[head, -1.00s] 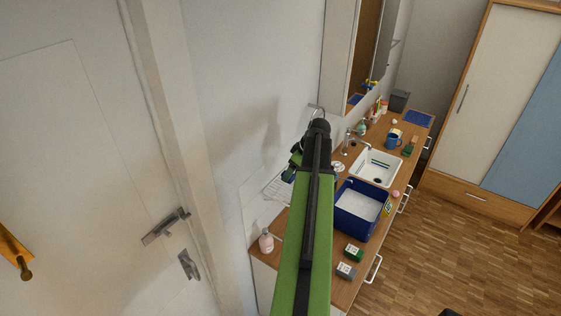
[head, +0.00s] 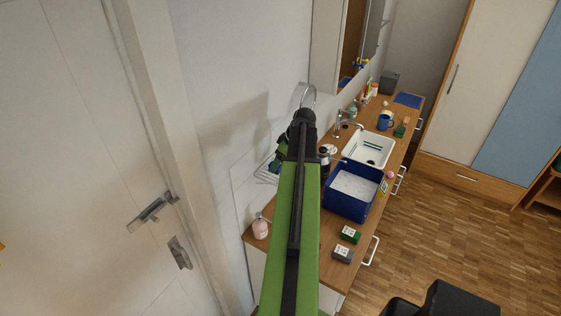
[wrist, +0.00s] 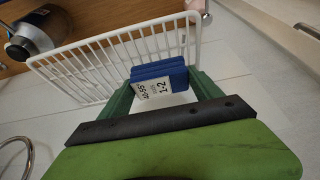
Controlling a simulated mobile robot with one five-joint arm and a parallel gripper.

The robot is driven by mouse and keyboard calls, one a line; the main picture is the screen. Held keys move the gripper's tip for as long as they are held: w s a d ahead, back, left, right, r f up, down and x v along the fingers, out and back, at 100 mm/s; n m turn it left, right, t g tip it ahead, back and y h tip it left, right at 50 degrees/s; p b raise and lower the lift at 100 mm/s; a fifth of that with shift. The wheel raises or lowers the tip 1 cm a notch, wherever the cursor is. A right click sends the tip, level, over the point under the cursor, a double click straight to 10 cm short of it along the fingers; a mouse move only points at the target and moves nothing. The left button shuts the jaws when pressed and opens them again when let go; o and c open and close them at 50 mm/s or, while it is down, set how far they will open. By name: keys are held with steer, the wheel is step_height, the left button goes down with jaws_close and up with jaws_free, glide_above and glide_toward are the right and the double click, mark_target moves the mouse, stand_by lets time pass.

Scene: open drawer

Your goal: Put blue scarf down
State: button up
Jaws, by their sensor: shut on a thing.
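The blue scarf (wrist: 158,72) shows in the wrist view as a small, blue, folded block with a white printed label. My gripper (wrist: 160,90) is shut on it, with one green finger at each side. A white wire rack (wrist: 97,62) lies just beyond and around the scarf in that view; I cannot tell whether they touch. In the head view my arm hides most of my gripper and the scarf is not clearly visible. The wire rack (head: 266,174) shows there by the wall, left of my arm.
A wooden counter (head: 310,262) runs along the wall. It bears a blue basin (head: 352,205), a white sink (head: 369,148), a pink bottle (head: 261,228), and green and grey labelled blocks (head: 350,234). A metal ring (head: 308,94) is on the wall. A door (head: 70,140) stands left.

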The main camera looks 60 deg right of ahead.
steer(key=shift+f, duration=0.3)
steer(key=shift+f+b, duration=0.7)
steer(key=o, duration=1.6)
steer(key=shift+r, duration=0.1)
steer(key=p+v, duration=0.7)
steer(key=shift+s+r, duration=0.1)
steer(key=shift+r, duration=0.15)
